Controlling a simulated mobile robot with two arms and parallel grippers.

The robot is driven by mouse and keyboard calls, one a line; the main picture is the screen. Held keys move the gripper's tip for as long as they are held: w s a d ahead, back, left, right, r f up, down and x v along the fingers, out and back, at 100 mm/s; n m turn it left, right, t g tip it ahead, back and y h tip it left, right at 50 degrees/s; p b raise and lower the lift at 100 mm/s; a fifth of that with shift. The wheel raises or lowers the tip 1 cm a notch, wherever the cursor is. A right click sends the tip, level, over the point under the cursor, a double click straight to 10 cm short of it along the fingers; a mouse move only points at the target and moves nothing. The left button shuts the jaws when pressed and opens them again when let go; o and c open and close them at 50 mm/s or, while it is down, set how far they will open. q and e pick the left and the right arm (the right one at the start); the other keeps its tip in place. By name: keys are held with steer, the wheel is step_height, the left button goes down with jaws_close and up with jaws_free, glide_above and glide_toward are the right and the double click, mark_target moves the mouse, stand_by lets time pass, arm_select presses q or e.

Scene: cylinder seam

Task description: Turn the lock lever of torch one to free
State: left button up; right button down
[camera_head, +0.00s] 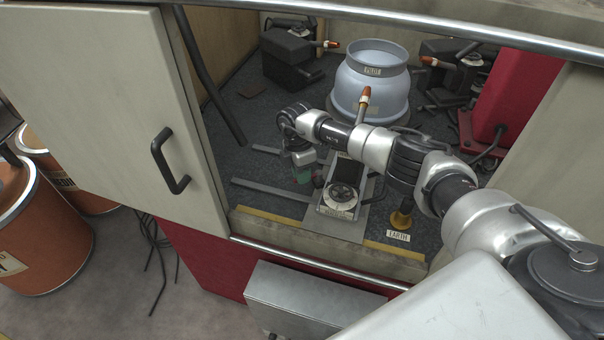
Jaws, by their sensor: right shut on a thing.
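A torch unit stands at the front of the cabinet floor, with a black body, a round dial (342,193) and a copper-orange nozzle (365,97) pointing up beside the cylinder. I cannot read a number on it, so I cannot tell for sure that it is torch one. My right arm reaches in from the right across this unit. My right gripper (303,174) points down at the unit's left side, beside a small dark knob (318,180). It is shut on what seems to be the lock lever, mostly hidden by the fingers. My left gripper is out of view.
A pale blue cylinder (371,80) labelled PILOT stands behind the unit. Two more torch units stand at back left (290,55) and back right (447,65). A red block (515,95) is at right. The open door (95,110) is at left; a rail (320,271) crosses the front.

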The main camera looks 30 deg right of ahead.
steer(key=c, duration=1.4)
jaws_free()
steer(key=shift+c, duration=0.2)
step_height(320, 180, up, 11)
steer(key=w+b, duration=0.2)
steer(key=shift+f+b, duration=0.15)
steer(key=shift+b, duration=0.15)
steer(key=shift+w, duration=0.1)
steer(key=shift+c, duration=0.3)
